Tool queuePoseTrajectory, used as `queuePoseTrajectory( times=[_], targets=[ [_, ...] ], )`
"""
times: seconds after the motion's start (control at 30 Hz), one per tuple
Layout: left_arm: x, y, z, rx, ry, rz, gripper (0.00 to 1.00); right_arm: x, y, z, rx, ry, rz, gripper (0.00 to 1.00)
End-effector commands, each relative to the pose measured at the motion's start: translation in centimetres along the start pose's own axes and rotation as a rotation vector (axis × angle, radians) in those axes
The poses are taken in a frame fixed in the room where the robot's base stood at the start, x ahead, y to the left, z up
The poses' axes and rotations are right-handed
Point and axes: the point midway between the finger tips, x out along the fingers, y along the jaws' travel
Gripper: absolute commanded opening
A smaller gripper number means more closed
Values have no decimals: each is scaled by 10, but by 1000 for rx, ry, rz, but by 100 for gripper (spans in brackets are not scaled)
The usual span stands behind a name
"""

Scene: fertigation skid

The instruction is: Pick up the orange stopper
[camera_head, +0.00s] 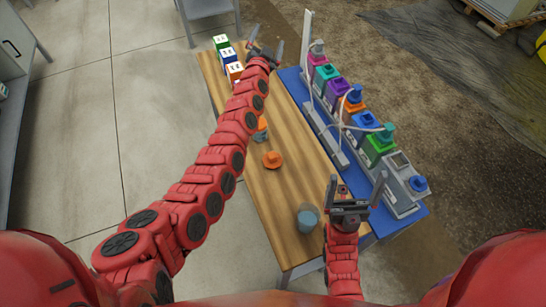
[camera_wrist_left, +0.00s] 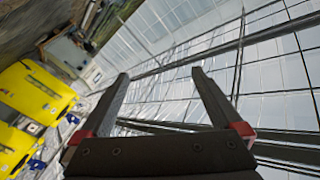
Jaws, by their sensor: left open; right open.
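The orange stopper (camera_head: 271,160) lies on the wooden table top (camera_head: 284,205), near its middle, apart from both grippers. My left gripper (camera_head: 266,42) is open and empty beyond the table's far end, and its arm passes left of the stopper. In the left wrist view its two fingers (camera_wrist_left: 160,76) are spread, with nothing between them. My right gripper (camera_head: 356,186) is open and empty over the table's near right part, nearer to me than the stopper. The stopper does not show in the left wrist view.
A small orange-and-grey item (camera_head: 261,125) stands by my left arm, partly hidden. A cup of blue liquid (camera_head: 307,218) stands near the front. Labelled boxes (camera_head: 228,55) stand at the far left. A blue bench (camera_head: 293,84) with several coloured pump units and tubes (camera_head: 352,101) runs along the right.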

Motion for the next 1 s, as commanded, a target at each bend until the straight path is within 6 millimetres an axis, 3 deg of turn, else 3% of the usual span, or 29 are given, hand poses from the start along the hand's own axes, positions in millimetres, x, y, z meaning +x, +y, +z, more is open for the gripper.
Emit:
queuePoseTrajectory(
  times=[0.03,0.1,0.17,0.27,0.33,0.47,0.5,0.63,0.8,1.0],
  targets=[
    [12,17,-30,89,5,120,100,3,0,-1,0,0,0,100],
    [14,57,-59,243,9,319,100,6,0,-1,0,0,0,100],
    [3,90,-75,396,19,496,100,8,0,-1,0,0,0,100],
    [-35,133,-84,675,43,787,100,10,0,-2,0,0,0,100],
    [-73,152,-74,875,54,994,100,13,1,-2,0,0,0,100],
    [-149,151,-32,1186,47,1351,100,16,1,-3,0,0,0,100],
    [-171,144,-18,1254,38,1452,100,16,1,-3,0,0,0,100],
    [-224,116,16,1401,6,1700,100,18,1,-3,0,0,0,100],
    [-256,98,35,1459,-13,1848,100,19,1,-3,0,0,0,100],
    [-260,108,53,1462,-14,1861,100,22,1,-4,0,0,0,100]
  ],
)
